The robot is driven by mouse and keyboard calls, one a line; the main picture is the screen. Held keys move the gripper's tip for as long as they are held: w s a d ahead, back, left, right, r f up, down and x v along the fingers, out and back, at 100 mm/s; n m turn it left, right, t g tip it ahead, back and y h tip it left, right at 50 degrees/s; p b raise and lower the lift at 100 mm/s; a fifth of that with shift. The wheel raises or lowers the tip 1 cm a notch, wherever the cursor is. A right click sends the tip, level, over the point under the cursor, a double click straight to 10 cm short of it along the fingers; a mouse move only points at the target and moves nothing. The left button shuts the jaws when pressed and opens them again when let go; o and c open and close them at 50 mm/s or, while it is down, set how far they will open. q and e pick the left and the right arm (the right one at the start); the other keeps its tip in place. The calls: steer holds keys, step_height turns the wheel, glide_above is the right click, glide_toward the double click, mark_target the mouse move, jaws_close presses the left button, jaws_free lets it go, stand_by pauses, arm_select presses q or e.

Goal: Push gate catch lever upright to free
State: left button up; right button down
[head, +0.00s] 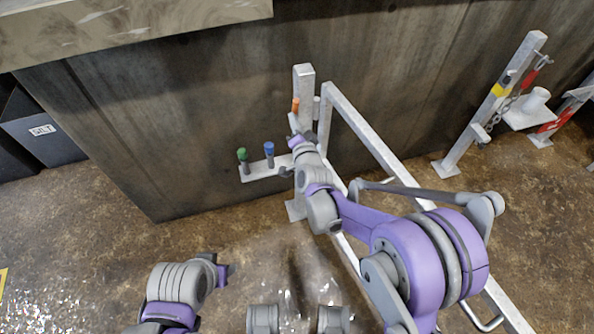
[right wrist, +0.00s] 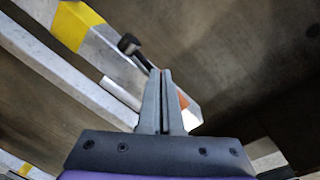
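The pale metal gate post (head: 304,85) stands against the dark wall, with the gate frame (head: 365,135) running from it to the lower right. The orange-gripped catch lever (head: 295,105) shows at the post, just above my right gripper (head: 294,128). In the right wrist view, my right gripper (right wrist: 165,78) has its fingers together with nothing visible between them. The lever's orange part (right wrist: 183,101) shows beside and partly behind the right finger; I cannot tell whether they touch. My left gripper (head: 224,272) is low at the left, away from the gate; its fingers are unclear.
A small bracket (head: 262,172) with a green knob (head: 243,154) and a blue knob (head: 269,149) sits left of the post. Another post (head: 492,105) with a chain stands at right. A dark bin (head: 45,130) stands at left. Floor below the wall is open.

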steer(key=shift+w+a, duration=0.2)
steer(key=shift+w, duration=0.4)
steer(key=shift+s, duration=0.1)
steer(key=p+v, duration=0.1)
steer(key=v, duration=0.7)
steer(key=shift+a+r+p, duration=0.3)
steer(key=shift+r+p, duration=0.05)
steer(key=shift+r, duration=0.05)
stand_by(0.4)
stand_by(0.4)
